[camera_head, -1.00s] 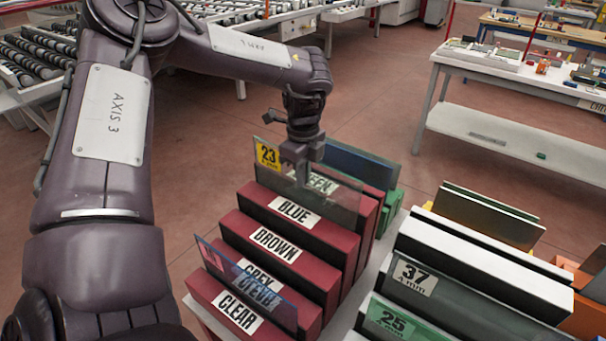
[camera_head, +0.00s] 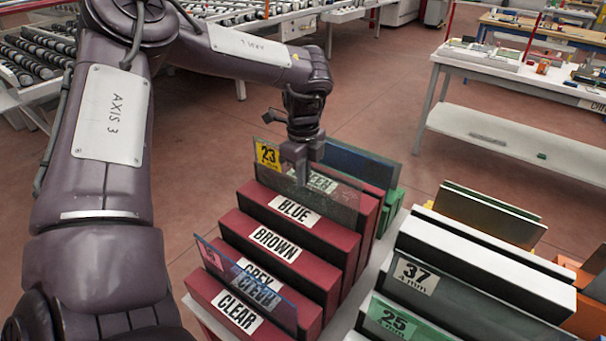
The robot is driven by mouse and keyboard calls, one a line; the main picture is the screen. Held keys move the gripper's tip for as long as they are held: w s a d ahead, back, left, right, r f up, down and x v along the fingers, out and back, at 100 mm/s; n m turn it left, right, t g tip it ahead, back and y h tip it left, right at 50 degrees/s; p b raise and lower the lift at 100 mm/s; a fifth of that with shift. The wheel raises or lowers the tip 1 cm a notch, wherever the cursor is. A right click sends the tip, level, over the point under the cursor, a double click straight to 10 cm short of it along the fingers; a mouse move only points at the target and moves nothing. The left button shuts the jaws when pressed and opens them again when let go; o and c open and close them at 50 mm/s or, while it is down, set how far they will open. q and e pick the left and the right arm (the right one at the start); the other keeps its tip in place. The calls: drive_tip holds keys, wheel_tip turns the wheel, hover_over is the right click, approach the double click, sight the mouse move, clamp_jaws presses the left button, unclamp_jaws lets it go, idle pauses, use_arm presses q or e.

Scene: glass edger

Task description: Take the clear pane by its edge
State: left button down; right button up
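A see-through, greyish pane (camera_head: 335,200) with a yellow tag "23" stands upright in the dark red rack (camera_head: 320,238), in front of the GREEN label. A second see-through, bluish pane (camera_head: 277,303) with a pink tag stands tilted at the front of the rack, behind the CLEAR label. I cannot tell for sure which one is the clear pane. My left gripper (camera_head: 301,172) points down at the top edge of the pane tagged 23, with a finger in front of the glass. Its far finger is hidden, and I cannot tell whether it grips. My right gripper is not in view.
A second rack with a white block (camera_head: 480,262) and panes tagged 37 and 25 stands close on the right. A green holder (camera_head: 391,208) with dark panes is just behind the red rack. A white table (camera_head: 500,140) stands beyond, with open floor between.

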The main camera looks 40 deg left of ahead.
use_arm(q)
drive_tip(key=c, duration=1.6)
unclamp_jaws()
drive_tip(key=shift+o, duration=0.2)
wheel_tip(320, 180, up, 8)
drive_tip(key=shift+f+b, duration=0.1)
drive_tip(key=shift+b, duration=0.55)
